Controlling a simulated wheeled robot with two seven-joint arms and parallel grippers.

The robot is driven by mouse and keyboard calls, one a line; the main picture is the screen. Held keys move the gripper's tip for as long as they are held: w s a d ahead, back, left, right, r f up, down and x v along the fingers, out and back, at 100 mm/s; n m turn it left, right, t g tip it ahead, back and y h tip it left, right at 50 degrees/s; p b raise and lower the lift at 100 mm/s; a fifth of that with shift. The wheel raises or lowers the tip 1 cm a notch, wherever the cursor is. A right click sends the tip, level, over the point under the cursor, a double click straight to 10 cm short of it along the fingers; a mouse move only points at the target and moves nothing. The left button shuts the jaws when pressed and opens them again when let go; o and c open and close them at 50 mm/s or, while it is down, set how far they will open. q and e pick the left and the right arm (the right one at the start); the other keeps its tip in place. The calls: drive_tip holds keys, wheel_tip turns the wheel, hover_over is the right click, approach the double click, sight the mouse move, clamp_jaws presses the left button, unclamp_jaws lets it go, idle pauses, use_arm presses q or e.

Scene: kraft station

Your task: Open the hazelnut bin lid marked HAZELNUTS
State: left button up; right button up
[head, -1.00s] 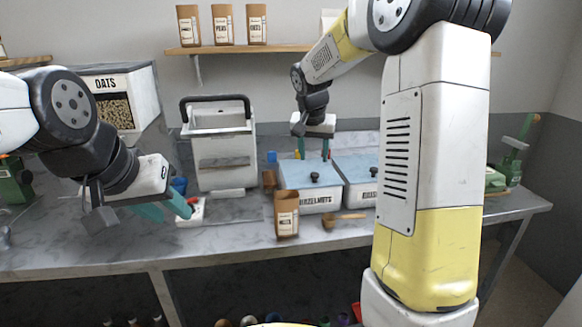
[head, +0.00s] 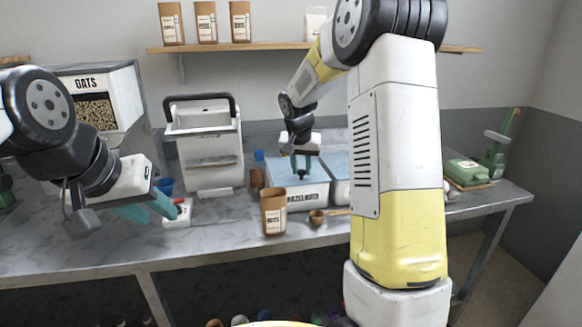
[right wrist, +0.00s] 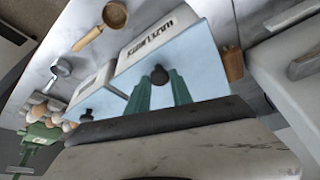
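The hazelnut bin (head: 318,194) is a white box marked HAZELNUTS. Its flat pale blue lid (head: 280,172) is closed and has a black knob; the right wrist view shows the knob (right wrist: 159,75) close up. My right gripper (head: 301,173) is above the lid, pointing down, with its teal fingers at the knob. In the right wrist view its open fingers (right wrist: 159,78) stand on either side of the knob, with gaps visible. My left gripper (head: 163,214) is off to the left over the counter, its teal fingers apart, near a small white and red item.
A brown paper bag (head: 274,212) and a wooden scoop (head: 318,217) are in front of the bin. A second blue-lidded bin (head: 340,181) adjoins it at right. A white container with a black handle (head: 209,150) stands at left. A shelf (head: 250,47) is above.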

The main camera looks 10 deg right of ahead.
clamp_jaws()
idle(1.1)
